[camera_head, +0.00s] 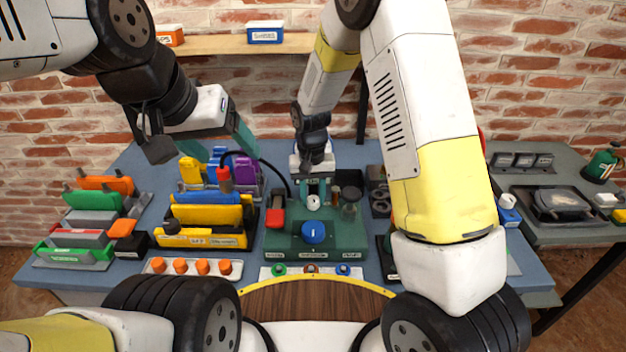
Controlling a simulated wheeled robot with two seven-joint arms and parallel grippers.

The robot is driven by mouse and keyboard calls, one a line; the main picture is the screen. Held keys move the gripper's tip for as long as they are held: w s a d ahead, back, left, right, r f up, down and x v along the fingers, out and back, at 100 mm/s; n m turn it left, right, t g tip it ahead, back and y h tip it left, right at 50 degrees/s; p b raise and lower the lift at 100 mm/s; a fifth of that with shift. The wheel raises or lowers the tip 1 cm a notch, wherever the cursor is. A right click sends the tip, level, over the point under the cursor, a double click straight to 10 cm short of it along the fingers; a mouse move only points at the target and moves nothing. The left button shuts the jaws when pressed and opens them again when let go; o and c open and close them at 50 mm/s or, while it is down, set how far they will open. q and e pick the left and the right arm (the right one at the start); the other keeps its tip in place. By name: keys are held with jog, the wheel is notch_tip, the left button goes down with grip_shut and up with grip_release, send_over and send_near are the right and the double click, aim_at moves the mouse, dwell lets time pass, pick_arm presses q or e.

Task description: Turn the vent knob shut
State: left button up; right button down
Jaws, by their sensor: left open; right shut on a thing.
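A green apparatus (345,240) stands in the middle of the blue table, with a large blue knob (314,232) on its front. A small white knob (313,202) sits above and behind the blue one. My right gripper (313,194) reaches down from above, its teal fingers closed on either side of the white knob. I cannot read which knob is labelled vent. My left gripper (205,150) is open and empty, held above the back left of the table over the coloured blocks.
Yellow holders (205,215) with coloured blocks stand left of the apparatus, beside a red-topped switch (275,217). Orange knobs (203,266) line a front strip. Glass jars stand right of the white knob. A grey side table (560,225) is at right.

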aim_at(313, 198)
jog(key=shift+m, duration=1.2)
jog(key=c, duration=1)
grip_release()
jog(key=shift+r, duration=3.9)
